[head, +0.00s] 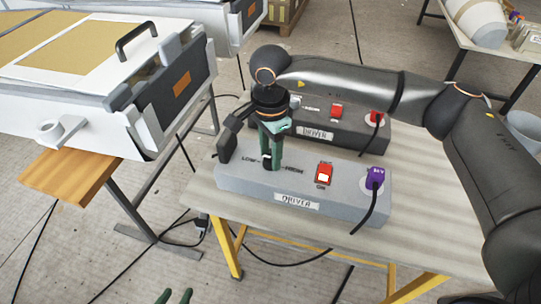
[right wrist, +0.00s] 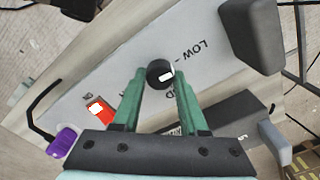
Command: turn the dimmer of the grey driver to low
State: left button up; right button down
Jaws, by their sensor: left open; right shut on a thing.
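The grey driver (head: 345,205) lies on the bench, with LOW and HIGH printed on its top beside the dimmer. My right gripper (head: 270,162) comes down from above and is shut on the dimmer knob, which it mostly hides in the head view. In the right wrist view the round black dimmer knob (right wrist: 157,68) sits between the green fingertips (right wrist: 160,80). Its white mark is at its lower right; the LOW lettering (right wrist: 191,49) is to its upper right.
A black driver (head: 345,139) with a red switch and red plug stands just behind. The grey driver has a red switch (head: 324,173) and a purple plug (head: 375,177) with a cable. A large white mould (head: 90,110) stands at left. The bench front right is clear.

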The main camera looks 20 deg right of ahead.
aim_at(270, 158)
jog(key=shift+n, duration=0.5)
jog(key=shift+r, duration=0.1)
jog(key=shift+c, duration=2.2)
grip_release()
notch_tip(270, 158, up, 12)
jog(key=p, duration=0.1)
jog(key=shift+r, duration=0.2)
